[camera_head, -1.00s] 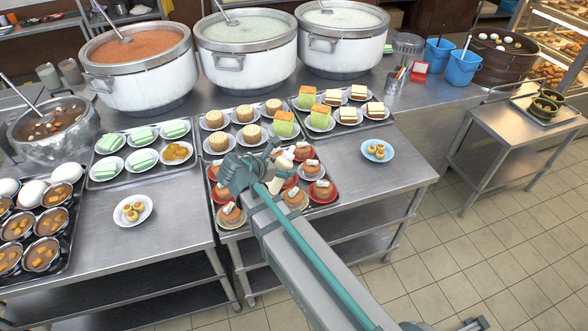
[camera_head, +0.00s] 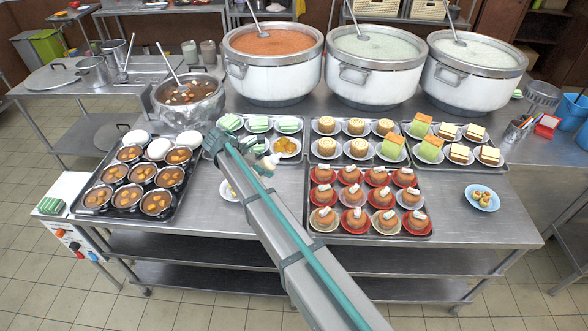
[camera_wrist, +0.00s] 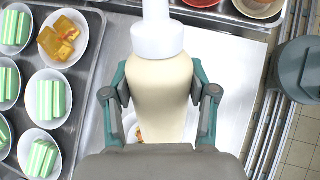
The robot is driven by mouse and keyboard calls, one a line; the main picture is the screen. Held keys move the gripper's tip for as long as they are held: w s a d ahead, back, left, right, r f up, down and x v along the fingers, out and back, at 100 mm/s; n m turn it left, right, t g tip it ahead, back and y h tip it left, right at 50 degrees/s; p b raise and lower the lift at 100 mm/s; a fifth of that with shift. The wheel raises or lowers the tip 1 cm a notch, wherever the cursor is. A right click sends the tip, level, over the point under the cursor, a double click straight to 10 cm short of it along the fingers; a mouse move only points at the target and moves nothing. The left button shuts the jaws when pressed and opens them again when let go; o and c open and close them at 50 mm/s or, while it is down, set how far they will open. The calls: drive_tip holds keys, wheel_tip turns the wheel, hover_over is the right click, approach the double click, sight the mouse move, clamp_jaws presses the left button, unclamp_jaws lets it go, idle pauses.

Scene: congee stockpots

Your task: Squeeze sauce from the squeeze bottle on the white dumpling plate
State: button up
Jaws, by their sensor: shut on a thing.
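My gripper (camera_wrist: 160,95) is shut on the squeeze bottle (camera_wrist: 160,85), a cream bottle with a white cap and nozzle, held between the two fingers. In the head view the bottle (camera_head: 267,164) shows small beside my gripper (camera_head: 258,158), its pale nozzle end tilted toward the right. The white dumpling plate (camera_head: 226,194) lies on the steel table, mostly hidden behind my arm. In the wrist view only a bit of its rim and dumplings (camera_wrist: 138,133) show behind the bottle. I see no sauce on it.
A tray of green cakes (camera_head: 231,123) lies just behind my gripper. The soup-bowl tray (camera_head: 88,202) is to the left and a red-plate tray (camera_head: 320,226) to the right. A blue dumpling plate (camera_head: 470,203) stands far right. Large stockpots (camera_head: 272,80) line the back.

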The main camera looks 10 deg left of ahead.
drive_tip(key=a+f+m+g+y, duration=0.25)
drive_tip(key=a+y, duration=0.55)
drive_tip(key=a, duration=1.2)
drive_tip(key=d+y+b, duration=0.1)
drive_tip(key=y+b, duration=0.3)
drive_tip(key=b, duration=0.3)
drive_tip(key=d+m+y+b, duration=0.1)
drive_tip(key=y+b, duration=0.3)
drive_tip(key=b, duration=0.4)
drive_tip(key=w+d+y+b, duration=0.1)
drive_tip(key=d+y+b, duration=0.1)
drive_tip(key=y+b, duration=0.3)
drive_tip(key=shift+r+m+b, duration=0.1)
drive_tip(key=shift+m+b, duration=0.15)
drive_tip(key=shift+b, duration=1.25)
drive_tip(key=shift+r, duration=0.1)
drive_tip(key=shift+o, duration=0.5)
drive_tip(key=c, duration=0.5)
